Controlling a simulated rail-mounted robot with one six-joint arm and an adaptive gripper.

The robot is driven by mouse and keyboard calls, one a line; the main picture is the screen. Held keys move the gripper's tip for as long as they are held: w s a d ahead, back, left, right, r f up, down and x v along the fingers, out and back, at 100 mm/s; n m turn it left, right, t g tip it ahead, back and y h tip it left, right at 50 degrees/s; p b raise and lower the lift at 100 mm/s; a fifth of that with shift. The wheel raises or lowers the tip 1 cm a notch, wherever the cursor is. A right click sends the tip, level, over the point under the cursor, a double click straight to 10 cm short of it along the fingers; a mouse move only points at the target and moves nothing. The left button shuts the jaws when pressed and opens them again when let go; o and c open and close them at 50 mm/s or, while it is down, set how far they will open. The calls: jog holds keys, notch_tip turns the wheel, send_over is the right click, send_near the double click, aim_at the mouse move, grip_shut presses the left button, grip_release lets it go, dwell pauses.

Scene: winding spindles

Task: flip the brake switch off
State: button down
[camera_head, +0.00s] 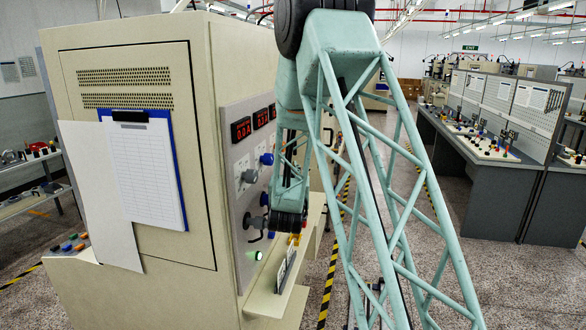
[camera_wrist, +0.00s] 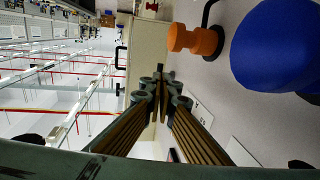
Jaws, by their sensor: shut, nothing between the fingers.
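The control panel (camera_head: 240,180) is on the right face of a beige cabinet. It carries red digital displays (camera_head: 241,129), a blue knob (camera_head: 267,159), grey knobs (camera_head: 250,176) and a lit green button (camera_head: 258,255). I cannot tell for sure which control is the brake switch. My gripper (camera_head: 287,222) is in front of the panel, shut and empty. In the wrist view its closed fingertips (camera_wrist: 164,84) are beside the panel surface, near an orange knob (camera_wrist: 195,40) on a dark base. A large blue knob (camera_wrist: 280,45) is farther right. Contact with the panel cannot be seen.
A clipboard (camera_head: 145,175) hangs on the cabinet's front face. A beige ledge (camera_head: 265,300) juts out below the panel, with an upright card (camera_head: 286,268) on it. A bench with controls (camera_head: 480,140) stands to the right, across an aisle (camera_head: 330,270) with striped floor tape.

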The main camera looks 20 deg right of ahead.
jog(key=p+x, duration=0.2)
jog(key=x, duration=1)
jog(key=shift+w, duration=0.15)
jog(key=shift+w+d+f+b, duration=0.55)
jog(key=shift+f+b, duration=0.2)
jog(key=shift+b, duration=3.45)
jog(key=shift+w+d+f+b, duration=0.15)
jog(key=shift+w+d+b, duration=0.2)
jog(key=shift+b, duration=1.45)
jog(key=shift+s+a+r+p, duration=0.7)
jog(key=shift+s+r+p, duration=0.1)
jog(key=shift+p, duration=3.95)
